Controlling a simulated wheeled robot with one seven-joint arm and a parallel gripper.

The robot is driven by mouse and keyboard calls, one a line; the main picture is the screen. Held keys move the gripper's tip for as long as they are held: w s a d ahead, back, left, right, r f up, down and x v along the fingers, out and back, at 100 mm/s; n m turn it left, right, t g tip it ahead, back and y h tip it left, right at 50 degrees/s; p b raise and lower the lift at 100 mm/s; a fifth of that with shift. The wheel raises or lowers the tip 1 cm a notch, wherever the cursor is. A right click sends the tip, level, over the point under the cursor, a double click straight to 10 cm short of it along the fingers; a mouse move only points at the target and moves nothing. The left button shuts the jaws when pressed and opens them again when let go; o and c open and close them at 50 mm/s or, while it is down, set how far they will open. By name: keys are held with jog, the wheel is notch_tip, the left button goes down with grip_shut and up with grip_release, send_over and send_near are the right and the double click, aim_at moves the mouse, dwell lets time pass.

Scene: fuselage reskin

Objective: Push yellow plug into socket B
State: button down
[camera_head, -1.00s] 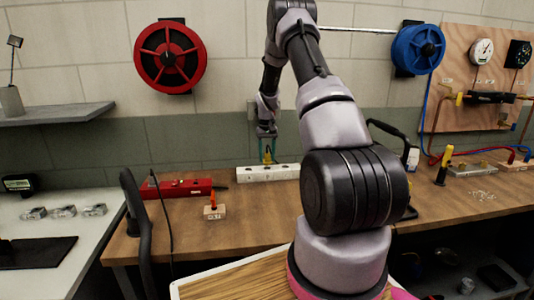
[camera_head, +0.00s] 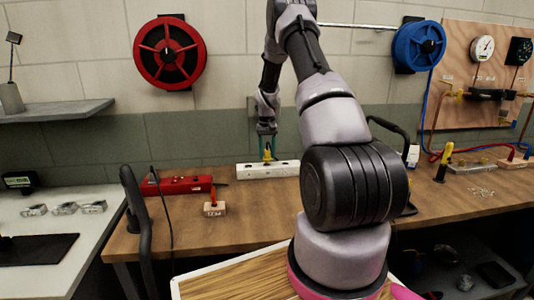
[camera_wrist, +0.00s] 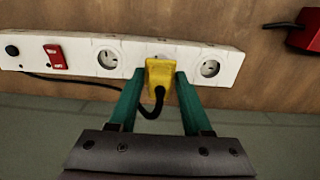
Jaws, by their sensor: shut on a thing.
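My gripper (camera_wrist: 158,95) is shut on the yellow plug (camera_wrist: 159,78), with its two green fingers on either side of it. A black cord curls from the plug toward my gripper. The white socket strip (camera_wrist: 85,50) lies on the bench; the plug is over its middle socket, which is mostly hidden. A round socket (camera_wrist: 108,58) shows on one side and another (camera_wrist: 210,68) on the other. I cannot read the socket letters or tell how deep the plug sits. In the head view my gripper (camera_head: 267,148) holds the plug (camera_head: 267,154) at the white strip (camera_head: 285,170).
The strip has a red switch (camera_wrist: 56,56). A black-handled item (camera_head: 408,165) stands right. The bench front (camera_head: 255,215) is clear.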

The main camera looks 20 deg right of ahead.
jog(key=shift+f, duration=1.45)
jog(key=shift+c, duration=1.3)
grip_release()
jog(key=shift+r, duration=0.1)
jog(key=shift+r, duration=2.4)
